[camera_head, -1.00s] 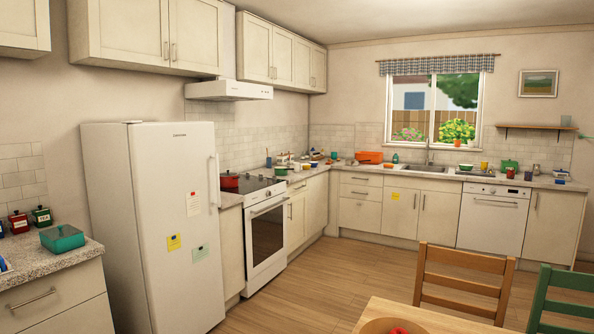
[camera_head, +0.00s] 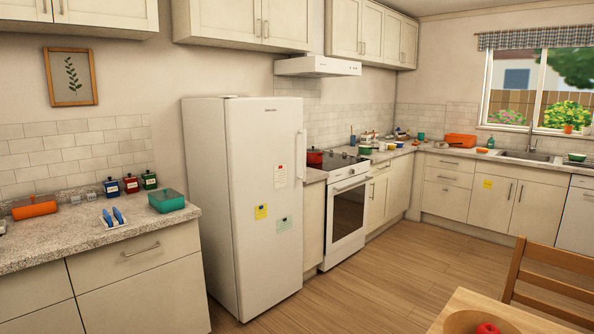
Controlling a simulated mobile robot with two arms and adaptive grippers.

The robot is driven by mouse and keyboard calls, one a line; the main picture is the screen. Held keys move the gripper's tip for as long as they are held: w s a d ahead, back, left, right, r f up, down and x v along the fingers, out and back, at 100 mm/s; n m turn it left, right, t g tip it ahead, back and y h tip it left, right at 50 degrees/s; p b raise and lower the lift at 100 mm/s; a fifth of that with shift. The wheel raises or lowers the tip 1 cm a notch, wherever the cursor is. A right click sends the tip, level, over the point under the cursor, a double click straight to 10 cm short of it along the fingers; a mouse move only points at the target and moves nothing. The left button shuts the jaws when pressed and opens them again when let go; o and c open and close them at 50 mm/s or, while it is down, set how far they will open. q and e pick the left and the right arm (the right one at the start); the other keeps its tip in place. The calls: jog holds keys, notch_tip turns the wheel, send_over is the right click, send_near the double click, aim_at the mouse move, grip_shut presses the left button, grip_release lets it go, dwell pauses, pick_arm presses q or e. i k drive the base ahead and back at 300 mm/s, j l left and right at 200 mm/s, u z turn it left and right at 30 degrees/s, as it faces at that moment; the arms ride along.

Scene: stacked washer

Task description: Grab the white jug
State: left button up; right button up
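I cannot make out a white jug in the head view. Several small items stand on the back counter (camera_head: 428,149) beside the stove, some of them pale, but they are too small to tell apart. Neither of my grippers is in view.
A white fridge (camera_head: 243,200) and a stove (camera_head: 345,210) stand along the left wall. A table (camera_head: 450,310) and chair (camera_head: 545,285) stand front right. The wooden floor between is clear.

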aim_at(381, 145)
jog(key=i+j+u, duration=0.1)
jog(key=j, duration=0.35)
jog(key=i+j+u, duration=0.1)
jog(key=i+j, duration=0.15)
jog(key=j, duration=0.2)
jog(key=i+j+u, duration=0.1)
jog(key=j, duration=0.3)
jog(key=i+j+u, duration=0.1)
jog(key=i+j, duration=0.2)
jog(key=i+j+z, duration=0.25)
jog(key=i, duration=0.25)
jog(key=i+j+z, duration=0.25)
jog(key=i, duration=0.2)
jog(key=i+l+z, duration=0.15)
jog(key=i+z, duration=1.4)
jog(key=i, duration=2)
